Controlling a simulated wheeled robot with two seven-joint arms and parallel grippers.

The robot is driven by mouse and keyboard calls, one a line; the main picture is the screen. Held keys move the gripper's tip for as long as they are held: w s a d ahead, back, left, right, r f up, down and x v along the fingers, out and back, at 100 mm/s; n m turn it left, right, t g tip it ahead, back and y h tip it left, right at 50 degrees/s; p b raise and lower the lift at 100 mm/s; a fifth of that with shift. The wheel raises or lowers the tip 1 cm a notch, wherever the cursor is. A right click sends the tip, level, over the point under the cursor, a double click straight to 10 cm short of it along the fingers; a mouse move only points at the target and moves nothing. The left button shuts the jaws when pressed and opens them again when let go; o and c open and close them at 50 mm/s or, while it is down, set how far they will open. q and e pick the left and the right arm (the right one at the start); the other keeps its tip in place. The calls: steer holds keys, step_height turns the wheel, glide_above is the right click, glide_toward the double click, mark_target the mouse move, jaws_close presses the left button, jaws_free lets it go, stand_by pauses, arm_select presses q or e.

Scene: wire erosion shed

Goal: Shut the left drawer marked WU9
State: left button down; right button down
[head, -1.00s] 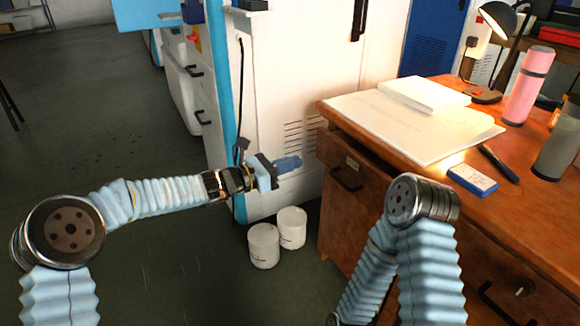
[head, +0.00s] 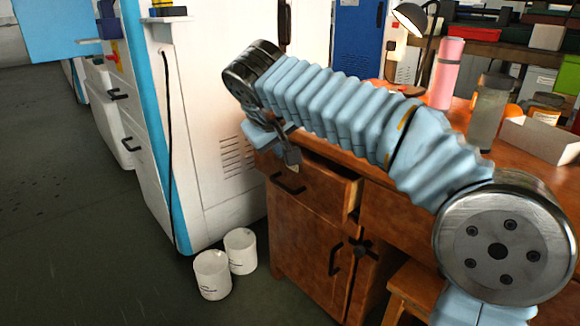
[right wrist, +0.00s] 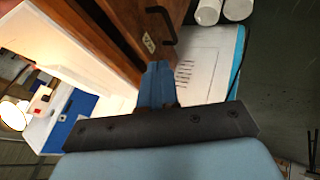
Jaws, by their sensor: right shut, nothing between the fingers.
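The left drawer (head: 318,196) is at the left end of the wooden desk and stands partly out, its side showing at right. Its dark handle (head: 288,184) is on the front; the handle also shows in the right wrist view (right wrist: 166,22), beside a pale label (right wrist: 149,43) too small to read. My right gripper (head: 293,158) is shut and empty, fingers pointing down by the upper edge of the drawer front. In the right wrist view its blue fingers (right wrist: 157,82) are close to the drawer; I cannot tell whether they touch. My left gripper is out of view.
A white machine cabinet (head: 215,110) stands left of the desk, with two white tubs (head: 212,275) on the floor. A pink bottle (head: 447,75), a grey-green jar (head: 489,112) and a lamp (head: 410,18) stand on or behind the desk. A wooden stool (head: 412,285) is below.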

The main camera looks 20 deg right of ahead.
mark_target(305, 160)
steer(key=x, duration=0.3)
steer(key=d+b+x, duration=0.1)
steer(key=x, duration=0.3)
steer(key=d+r+x, duration=0.1)
steer(key=x, duration=0.3)
steer(key=shift+w+d+f, duration=0.1)
steer(key=shift+w+d, duration=0.2)
steer(key=shift+d, duration=0.25)
steer(key=shift+d, duration=0.1)
steer(key=shift+w+d+p, duration=0.3)
steer(key=shift+d+p, duration=0.1)
steer(key=shift+d, duration=0.45)
steer(key=shift+w+d, duration=0.1)
steer(key=shift+d, duration=0.25)
steer(key=shift+a, duration=0.1)
